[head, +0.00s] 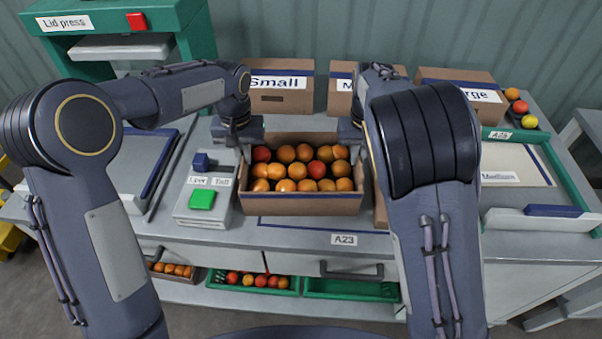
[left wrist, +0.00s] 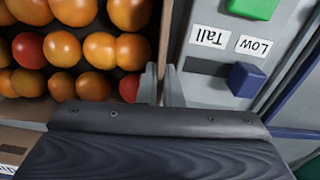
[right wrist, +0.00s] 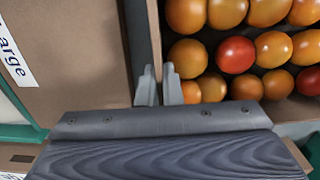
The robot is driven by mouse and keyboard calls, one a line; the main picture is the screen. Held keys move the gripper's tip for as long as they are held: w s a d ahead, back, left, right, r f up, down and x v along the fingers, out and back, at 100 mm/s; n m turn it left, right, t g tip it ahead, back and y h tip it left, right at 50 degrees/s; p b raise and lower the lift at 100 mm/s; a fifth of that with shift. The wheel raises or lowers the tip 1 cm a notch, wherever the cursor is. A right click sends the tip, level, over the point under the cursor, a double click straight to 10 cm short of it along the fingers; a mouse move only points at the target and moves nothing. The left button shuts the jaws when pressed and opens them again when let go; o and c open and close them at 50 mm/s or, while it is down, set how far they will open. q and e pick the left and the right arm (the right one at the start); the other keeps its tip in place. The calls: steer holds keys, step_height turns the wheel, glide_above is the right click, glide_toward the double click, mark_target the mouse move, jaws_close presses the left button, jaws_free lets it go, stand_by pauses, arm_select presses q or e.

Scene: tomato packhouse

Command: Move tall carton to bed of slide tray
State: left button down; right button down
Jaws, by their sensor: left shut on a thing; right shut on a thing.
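The open brown carton (head: 300,204), full of red and orange tomatoes, sits upright in the middle of the bench; I cannot tell whether its base touches the surface. My left gripper (head: 243,152) is shut on its left wall, and the left wrist view shows the fingers (left wrist: 162,88) pinching that wall. My right gripper (head: 356,150) is shut on its right wall, with its fingers (right wrist: 158,90) across the wall's edge in the right wrist view. I cannot tell for sure which surface is the slide tray's bed.
A box with a green button (head: 202,199) and Low and Tall labels stands left of the carton. A green lid press (head: 190,45) is at the back left. Small (head: 282,98) and other cartons line the back. A brown surface labelled Large (right wrist: 75,60) lies close on the right.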

arm_select(q)
steer(key=shift+w+r, duration=0.1)
steer(key=shift+r, duration=0.05)
arm_select(e)
steer(key=shift+r, duration=0.1)
